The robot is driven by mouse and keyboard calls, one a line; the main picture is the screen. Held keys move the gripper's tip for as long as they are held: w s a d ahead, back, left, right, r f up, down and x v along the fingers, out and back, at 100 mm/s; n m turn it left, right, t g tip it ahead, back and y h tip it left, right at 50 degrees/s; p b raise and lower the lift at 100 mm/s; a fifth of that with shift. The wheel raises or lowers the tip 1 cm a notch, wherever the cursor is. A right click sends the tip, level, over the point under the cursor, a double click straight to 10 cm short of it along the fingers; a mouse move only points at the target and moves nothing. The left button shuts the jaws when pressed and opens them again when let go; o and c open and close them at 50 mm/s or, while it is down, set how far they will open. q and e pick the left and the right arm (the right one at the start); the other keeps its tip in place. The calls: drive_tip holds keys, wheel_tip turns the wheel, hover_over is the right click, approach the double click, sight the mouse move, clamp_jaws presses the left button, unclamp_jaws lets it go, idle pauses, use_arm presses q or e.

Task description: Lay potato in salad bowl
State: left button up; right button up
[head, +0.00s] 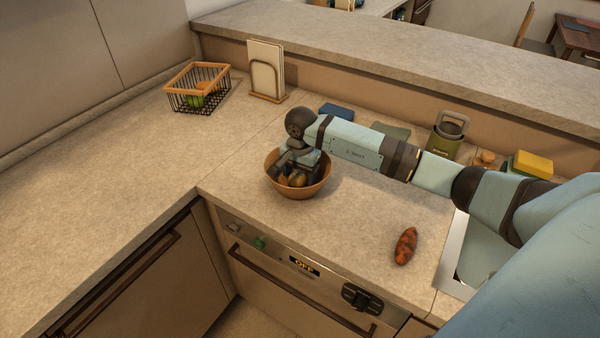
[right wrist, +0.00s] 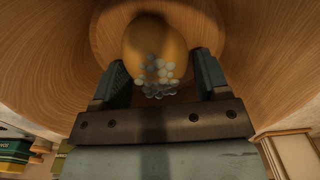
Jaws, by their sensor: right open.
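The wooden salad bowl (head: 322,184) stands on the counter near the inner corner, and its wood-grained inside (right wrist: 265,60) fills most of the right wrist view. A yellow-brown potato (right wrist: 155,42) lies inside the bowl; in the head view it is a brown patch (head: 297,180) partly hidden by my gripper. My right gripper (right wrist: 160,66) points down into the bowl, with its fingers apart on either side of the potato's near end. In the head view the right gripper (head: 296,172) is over the bowl. My left gripper is out of view.
A reddish-brown sweet-potato-like item (head: 405,246) lies on the counter beside the sink edge (head: 452,252). A wire basket (head: 198,88) and board rack (head: 267,72) stand at the back. A green canister (head: 446,138) and yellow sponge (head: 533,164) are behind my arm. The left counter is clear.

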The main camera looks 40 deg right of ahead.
sight(300, 172)
wheel_tip(300, 172, up, 12)
drive_tip(key=b, duration=0.1)
drive_tip(key=shift+r, duration=0.15)
drive_tip(key=shift+s, duration=0.1)
idle(0.5)
